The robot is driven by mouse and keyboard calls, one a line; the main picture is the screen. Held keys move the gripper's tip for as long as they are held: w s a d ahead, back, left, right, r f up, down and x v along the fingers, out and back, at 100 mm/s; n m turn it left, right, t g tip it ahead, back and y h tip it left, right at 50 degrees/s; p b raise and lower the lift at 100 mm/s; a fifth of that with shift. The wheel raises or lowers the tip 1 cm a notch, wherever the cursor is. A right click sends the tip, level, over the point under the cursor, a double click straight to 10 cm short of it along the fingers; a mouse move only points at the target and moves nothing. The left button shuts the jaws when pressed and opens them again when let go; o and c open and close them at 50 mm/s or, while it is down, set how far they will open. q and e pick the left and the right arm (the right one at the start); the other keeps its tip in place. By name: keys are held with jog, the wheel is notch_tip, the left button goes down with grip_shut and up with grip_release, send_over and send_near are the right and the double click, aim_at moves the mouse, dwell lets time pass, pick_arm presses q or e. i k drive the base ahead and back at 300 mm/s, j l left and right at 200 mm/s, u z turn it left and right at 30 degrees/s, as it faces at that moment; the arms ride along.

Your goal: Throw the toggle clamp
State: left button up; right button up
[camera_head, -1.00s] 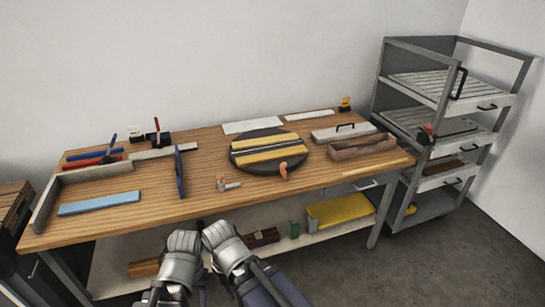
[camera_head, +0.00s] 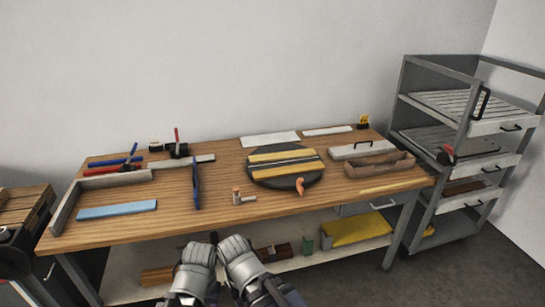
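A small black fixture with an upright red handle (camera_head: 177,138) stands at the back left of the wooden bench; it looks like a toggle clamp. I cannot tell which is the task's clamp. My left gripper (camera_head: 198,252) and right gripper (camera_head: 235,246) are side by side at the bottom middle, in front of the bench and apart from these parts. Their fingertips are too unclear to show open or shut.
The bench (camera_head: 150,228) carries a grey corner fence (camera_head: 63,210), a blue strip (camera_head: 117,210), an upright blue plate (camera_head: 196,183), a dark round turntable (camera_head: 285,181) with yellow strips, and a wooden trough (camera_head: 380,167). A shelf rack (camera_head: 410,85) stands at right. Floor at lower right is clear.

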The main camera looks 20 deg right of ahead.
aim_at(178, 154)
jog(key=i+j+z, duration=0.35)
jog(key=i, duration=0.15)
jog(key=i+j+z, duration=0.7)
jog(key=j, duration=0.4)
jog(key=i+l, duration=0.05)
jog(key=i, duration=0.05)
